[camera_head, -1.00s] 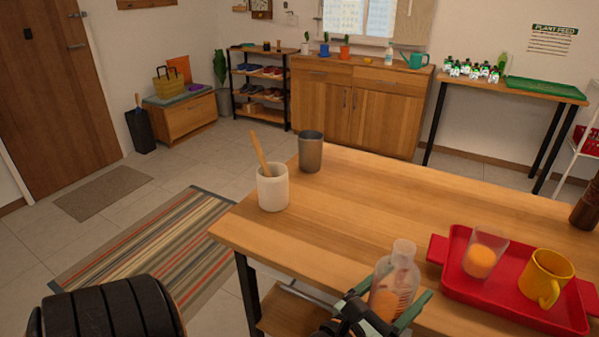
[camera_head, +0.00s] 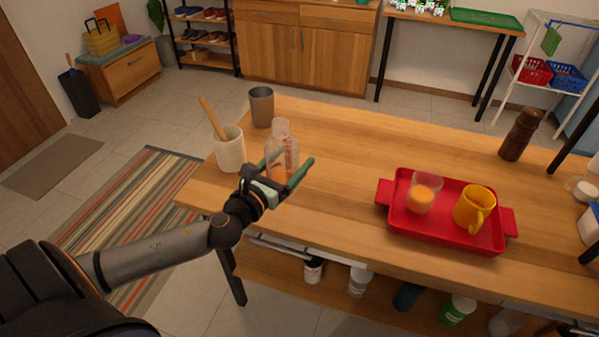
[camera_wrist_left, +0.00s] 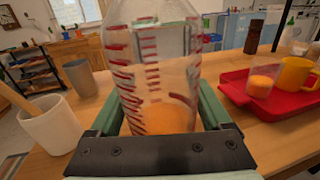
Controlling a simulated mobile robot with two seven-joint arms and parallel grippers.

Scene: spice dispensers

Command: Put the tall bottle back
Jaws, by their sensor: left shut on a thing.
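The tall bottle (camera_head: 282,148) is clear, with red measuring marks and orange contents low down. It is upright in my left gripper (camera_head: 287,168), whose green fingers are shut around its sides. The bottle also fills the middle of the left wrist view (camera_wrist_left: 155,75), with the gripper's fingers (camera_wrist_left: 158,108) on both sides of it. It is over the left end of the wooden table (camera_head: 330,150), just right of the white crock. I cannot tell whether its base touches the tabletop. My right gripper is not in view.
A white crock (camera_head: 230,152) with a wooden spoon and a grey cup (camera_head: 261,106) stand close to the bottle. A red tray (camera_head: 400,225) holds a glass (camera_head: 424,192) and a yellow mug (camera_head: 472,208). A dark brown mill (camera_head: 519,135) stands farther right. The table's middle is clear.

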